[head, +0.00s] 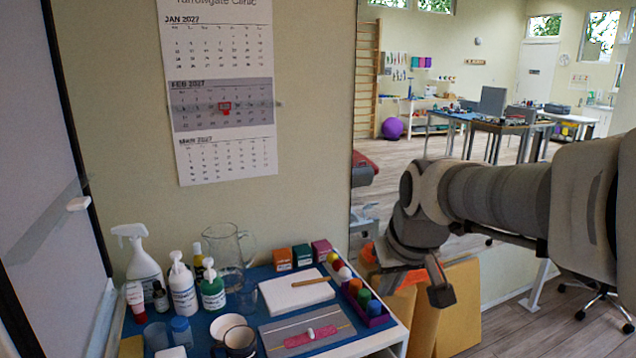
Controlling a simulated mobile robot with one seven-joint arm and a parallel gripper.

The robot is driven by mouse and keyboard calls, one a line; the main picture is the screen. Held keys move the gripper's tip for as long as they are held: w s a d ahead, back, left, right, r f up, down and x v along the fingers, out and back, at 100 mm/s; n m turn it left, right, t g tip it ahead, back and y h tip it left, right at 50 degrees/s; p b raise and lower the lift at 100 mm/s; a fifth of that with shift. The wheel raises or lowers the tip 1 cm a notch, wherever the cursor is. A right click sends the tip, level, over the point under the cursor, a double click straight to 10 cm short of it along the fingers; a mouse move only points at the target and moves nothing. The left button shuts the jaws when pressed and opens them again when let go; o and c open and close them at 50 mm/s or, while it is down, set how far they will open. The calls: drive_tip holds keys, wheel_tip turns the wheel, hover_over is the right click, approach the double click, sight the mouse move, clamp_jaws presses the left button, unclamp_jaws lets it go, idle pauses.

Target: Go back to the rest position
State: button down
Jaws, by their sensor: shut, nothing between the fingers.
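My arm reaches in from the right edge and bends down at its wrist, right of the small table. My gripper (440,289) hangs at the end of it, beyond the table's right edge, small and dark. It is shut and carries nothing. It is apart from the things on the table. Part of the hand is hard to make out against the orange and tan shapes behind it.
The table has a blue top (262,313) crowded with a spray bottle (143,262), pump bottles, a glass jug (229,246), mugs, a white block (297,291) and a purple tray (376,318). A wall calendar (222,150) hangs above. Tan panels (460,310) stand behind my gripper.

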drive_tip(key=s+d+r+m+p, duration=0.1)
drive_tip(key=s, duration=0.7)
drive_tip(key=s+d+m+p, duration=0.1)
drive_tip(key=s, duration=0.8)
drive_tip(key=shift+d+r+h+p, duration=0.35)
drive_tip(key=shift+h, duration=0.05)
drive_tip(key=shift+a, duration=0.1)
